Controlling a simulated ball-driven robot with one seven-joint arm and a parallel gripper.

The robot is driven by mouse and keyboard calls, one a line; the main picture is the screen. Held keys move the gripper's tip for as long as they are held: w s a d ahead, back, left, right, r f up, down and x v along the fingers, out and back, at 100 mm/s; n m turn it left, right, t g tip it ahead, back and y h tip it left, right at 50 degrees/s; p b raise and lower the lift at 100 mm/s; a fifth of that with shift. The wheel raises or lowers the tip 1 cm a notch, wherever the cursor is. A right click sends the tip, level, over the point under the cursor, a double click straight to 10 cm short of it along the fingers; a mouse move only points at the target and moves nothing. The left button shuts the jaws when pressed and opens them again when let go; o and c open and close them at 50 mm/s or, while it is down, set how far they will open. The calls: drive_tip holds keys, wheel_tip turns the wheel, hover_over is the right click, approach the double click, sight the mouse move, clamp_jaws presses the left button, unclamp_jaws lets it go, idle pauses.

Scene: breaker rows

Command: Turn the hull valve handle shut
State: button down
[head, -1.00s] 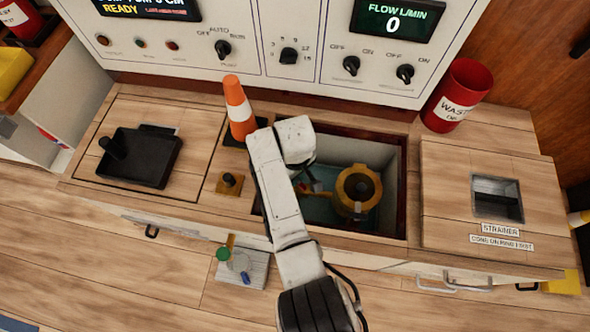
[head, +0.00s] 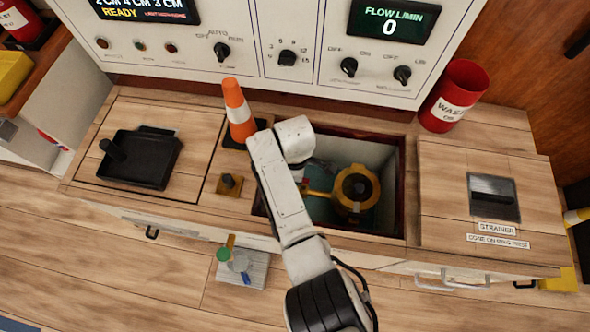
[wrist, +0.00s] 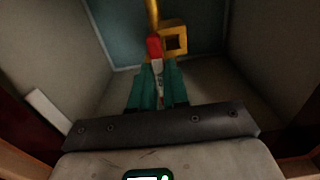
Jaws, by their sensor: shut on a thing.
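The hull valve's red handle (wrist: 154,47) shows in the wrist view, beside a square yellow fitting (wrist: 173,40) on a yellow pipe (wrist: 152,12). My gripper (wrist: 156,74) has its teal fingers closed around the pale lower part of the handle. In the head view my arm reaches down into the open hatch well (head: 390,190) and hides most of the gripper and the handle. A yellow pipe (head: 318,193) runs there from behind my arm to a round yellow housing (head: 357,188).
An orange cone (head: 238,108) stands at the well's back left corner. A black tray (head: 140,160) lies to the left. The strainer lid (head: 455,205) is on the right, with a red waste bin (head: 452,97) behind it. The well walls are close around my gripper.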

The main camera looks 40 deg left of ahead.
idle(0.4)
drive_tip(key=c, duration=1.1)
unclamp_jaws()
drive_tip(key=shift+r, duration=0.1)
wheel_tip(320, 180, up, 11)
drive_tip(key=p, duration=0.5)
drive_tip(key=shift+f, duration=0.2)
drive_tip(key=shift+r+p, duration=0.1)
drive_tip(key=shift+p, duration=0.2)
